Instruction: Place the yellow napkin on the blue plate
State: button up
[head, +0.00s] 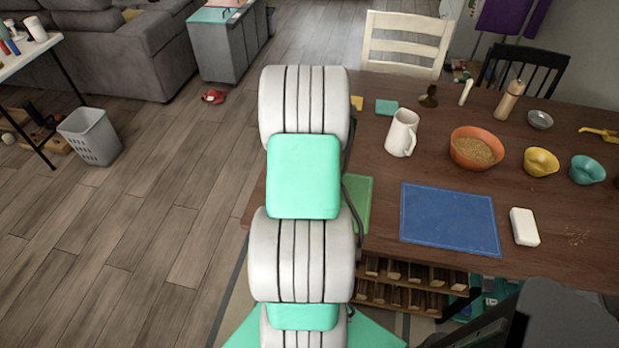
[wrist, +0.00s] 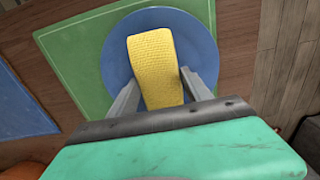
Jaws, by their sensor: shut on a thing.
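The yellow napkin (wrist: 152,58) is a textured, folded strip between the two fingers of my gripper (wrist: 160,80) in the wrist view. My gripper is shut on it. The blue plate (wrist: 115,62) is round and lies behind and around the napkin in this view, on a green placemat (wrist: 82,58). I cannot tell whether the napkin touches the plate or hangs above it. In the head view my arm hides the gripper, the napkin and the plate; only part of the green placemat (head: 358,203) shows beside it.
The brown table (head: 385,260) also bears a blue placemat (head: 450,218), a white box (head: 524,227), a white pitcher (head: 402,133) and an orange bowl (head: 465,137) of grain. Yellow (head: 541,162) and teal (head: 587,169) bowls stand farther right. Wooden floor (head: 150,215) lies clear at left.

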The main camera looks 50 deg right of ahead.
jog(key=shift+f, duration=0.1)
jog(key=o, duration=1.3)
jog(key=shift+o, duration=0.2)
notch_tip(320, 180, up, 12)
jog(key=r+b, duration=0.1)
jog(key=w+a+r+n+t, duration=0.1)
jog(key=w+a+r+n, duration=0.15)
jog(key=a, duration=0.45)
jog(key=w+a+r+n, duration=0.1)
jog(key=w+a+n, duration=0.15)
jog(key=a, duration=0.45)
jog(key=w+a+r+n+t, duration=0.1)
jog(key=w+a+n, duration=0.15)
jog(key=a, duration=0.45)
jog(key=s+a+n, duration=0.2)
jog(key=a+n, duration=0.1)
jog(key=a, duration=0.5)
jog(key=s+a+n+t, duration=0.1)
jog(key=s+a+n, duration=0.1)
jog(key=a, duration=0.6)
jog(key=shift+s+f+n, duration=0.15)
jog(key=shift+s+n, duration=0.05)
jog(key=shift+n, duration=0.35)
